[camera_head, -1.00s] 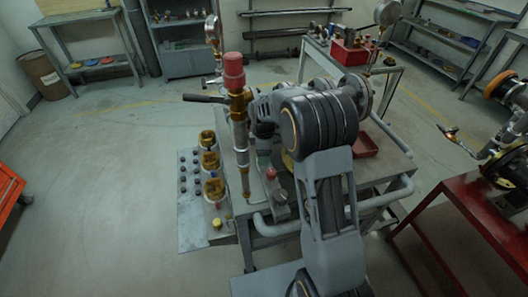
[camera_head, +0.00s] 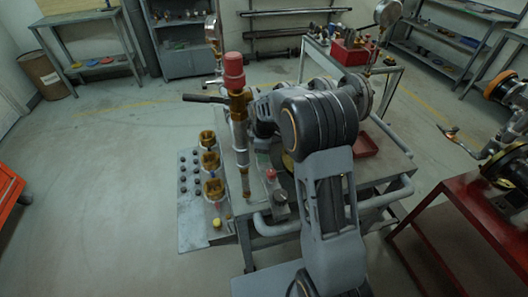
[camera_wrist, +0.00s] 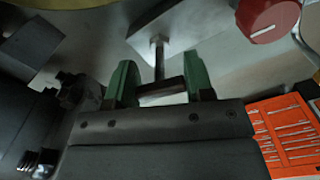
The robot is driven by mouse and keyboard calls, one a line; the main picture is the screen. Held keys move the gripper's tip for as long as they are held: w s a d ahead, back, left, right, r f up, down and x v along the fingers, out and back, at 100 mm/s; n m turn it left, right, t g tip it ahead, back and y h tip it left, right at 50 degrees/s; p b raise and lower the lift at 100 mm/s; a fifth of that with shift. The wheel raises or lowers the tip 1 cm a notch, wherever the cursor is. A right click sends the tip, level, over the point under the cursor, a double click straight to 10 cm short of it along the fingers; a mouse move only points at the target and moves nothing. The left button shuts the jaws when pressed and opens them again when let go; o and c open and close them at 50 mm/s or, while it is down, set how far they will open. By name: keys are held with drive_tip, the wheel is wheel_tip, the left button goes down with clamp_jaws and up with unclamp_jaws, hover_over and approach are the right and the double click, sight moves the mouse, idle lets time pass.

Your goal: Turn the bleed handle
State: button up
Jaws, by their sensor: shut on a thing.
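The bleed handle (camera_wrist: 174,84) is a small dark crossbar on a metal stem in the wrist view. The stem joins a pale plate (camera_wrist: 165,28) at a nut. My gripper (camera_wrist: 162,84) has green fingertips, one on each side of the handle, and is shut on it. In the head view my arm hides most of the gripper and the handle; a bit of green shows beside the tall brass and steel valve column.
A red knob (camera_wrist: 267,14) is close to the right of the gripper; it also shows in the head view (camera_head: 271,174). The red-capped column (camera_head: 234,70) with its black lever (camera_head: 203,98) stands just left of my arm. Brass fittings (camera_head: 209,162) line the bench's left side.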

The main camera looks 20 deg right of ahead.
drive_tip(key=m, duration=0.4)
drive_tip(key=shift+m, duration=0.3)
drive_tip(key=m, duration=0.3)
drive_tip(key=shift+m, duration=0.3)
drive_tip(key=m, duration=0.3)
drive_tip(key=shift+m, duration=2.1)
drive_tip(key=o, duration=0.9)
drive_tip(key=shift+r, duration=0.1)
wheel_tip(320, 180, up, 14)
drive_tip(key=shift+f, duration=0.15)
